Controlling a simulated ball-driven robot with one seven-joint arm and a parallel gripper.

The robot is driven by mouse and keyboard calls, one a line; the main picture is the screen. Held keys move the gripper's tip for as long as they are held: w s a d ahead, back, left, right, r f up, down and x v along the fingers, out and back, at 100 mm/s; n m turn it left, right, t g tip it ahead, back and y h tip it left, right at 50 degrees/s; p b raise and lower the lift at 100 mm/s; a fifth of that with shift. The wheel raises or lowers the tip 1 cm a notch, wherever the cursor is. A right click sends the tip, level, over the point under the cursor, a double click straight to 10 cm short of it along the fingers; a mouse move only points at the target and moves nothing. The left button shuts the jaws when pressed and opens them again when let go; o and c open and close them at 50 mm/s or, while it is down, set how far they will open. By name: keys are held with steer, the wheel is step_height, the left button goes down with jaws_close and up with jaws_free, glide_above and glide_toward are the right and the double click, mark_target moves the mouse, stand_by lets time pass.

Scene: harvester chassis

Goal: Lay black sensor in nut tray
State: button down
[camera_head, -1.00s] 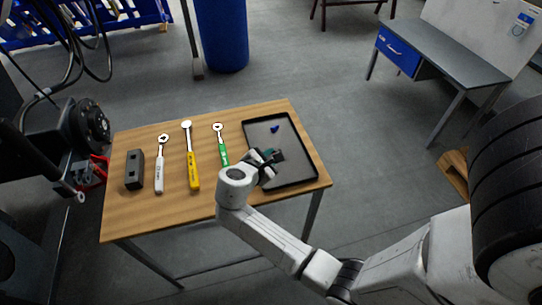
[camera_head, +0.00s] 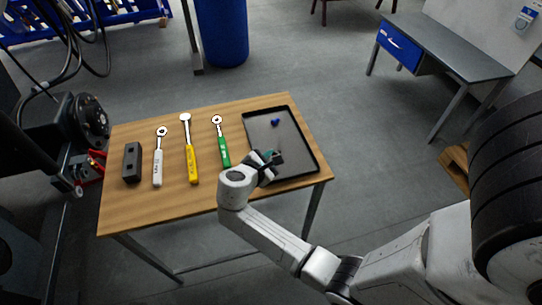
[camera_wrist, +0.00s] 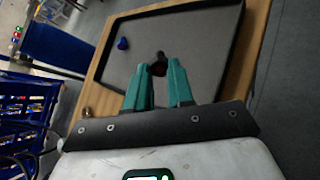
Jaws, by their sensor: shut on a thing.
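The nut tray (camera_head: 301,142) is a shallow black-rimmed tray with a grey floor at the right end of the wooden table; it also shows in the wrist view (camera_wrist: 205,45). My gripper (camera_head: 272,160) is over the tray's near left part. In the wrist view its teal fingers (camera_wrist: 160,72) are shut on a small dark thing, the black sensor (camera_wrist: 159,66), at their tips. The sensor appears to be above the tray floor, but I cannot tell whether it touches. In the head view my gripper hides the sensor.
A small blue piece (camera_head: 275,122) lies in the tray's far part. Left of the tray on the table (camera_head: 215,200) are a green-handled ratchet (camera_head: 224,150), a yellow-handled one (camera_head: 192,165), a white-handled one (camera_head: 157,168) and a dark block (camera_head: 132,162).

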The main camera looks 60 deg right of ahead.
steer(key=shift+f+b, duration=1.4)
steer(key=shift+f, duration=1.1)
steer(key=c, duration=0.9)
jaws_free()
steer(key=v, duration=1.1)
steer(key=shift+w+d+r, duration=0.1)
steer(key=s+a+f+m+y, duration=0.2)
steer(key=s+f+m+y, duration=0.35)
steer(key=s, duration=0.25)
steer(key=s+a+m+t+y, duration=0.1)
steer(key=s+a+m+y, duration=0.5)
steer(key=a, duration=0.3)
steer(key=shift+a+r+t+y, duration=0.3)
steer(key=shift+r+t+y, duration=0.1)
steer(key=shift+r+y, duration=0.05)
